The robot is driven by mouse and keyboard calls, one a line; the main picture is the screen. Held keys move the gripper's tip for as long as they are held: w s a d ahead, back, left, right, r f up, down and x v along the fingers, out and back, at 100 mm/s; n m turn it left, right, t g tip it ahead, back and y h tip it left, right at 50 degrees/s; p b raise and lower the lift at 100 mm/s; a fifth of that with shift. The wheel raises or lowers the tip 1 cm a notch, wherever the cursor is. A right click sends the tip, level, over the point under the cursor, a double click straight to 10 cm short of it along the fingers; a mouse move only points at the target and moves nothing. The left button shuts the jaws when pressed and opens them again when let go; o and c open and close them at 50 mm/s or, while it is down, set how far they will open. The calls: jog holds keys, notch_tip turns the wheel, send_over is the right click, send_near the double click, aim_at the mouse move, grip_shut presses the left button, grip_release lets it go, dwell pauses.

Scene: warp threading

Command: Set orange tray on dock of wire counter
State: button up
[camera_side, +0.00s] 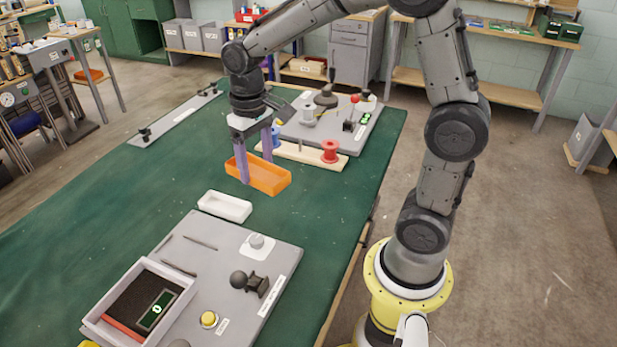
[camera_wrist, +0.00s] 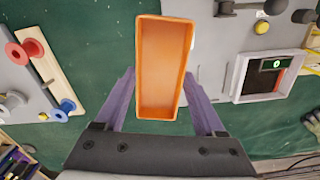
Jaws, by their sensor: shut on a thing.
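The orange tray (camera_side: 270,181) is an open, empty rectangular box. My gripper (camera_side: 256,160), with purple fingers, is shut on it, one finger at each long side. In the wrist view the orange tray (camera_wrist: 162,60) lies between the fingers (camera_wrist: 160,85), its near end toward the palm. It is over the green table; whether it touches the surface is unclear. A grey panel (camera_side: 280,250) at the front holds a pale-walled box (camera_side: 112,325) with a dark floor and a green-lit display (camera_side: 156,309). I cannot tell which part is the wire counter's dock.
A white tray (camera_side: 224,206) lies between the orange tray and the front panel. Behind the orange tray, a wooden strip (camera_side: 300,154) carries a red spool (camera_side: 330,151) and a blue one. A second grey panel (camera_side: 335,130) holds several fittings.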

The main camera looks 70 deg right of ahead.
jog(key=w+a+f, duration=0.2)
jog(key=w+a, duration=0.4)
jog(key=w, duration=0.3)
jog(key=n, duration=0.2)
send_near(190, 256)
jog(key=shift+f, duration=2.05)
jog(key=shift+f, duration=1.05)
dwell(0.7)
jog(key=o, duration=1.4)
jog(key=shift+c, duration=0.2)
notch_tip(190, 256, up, 7)
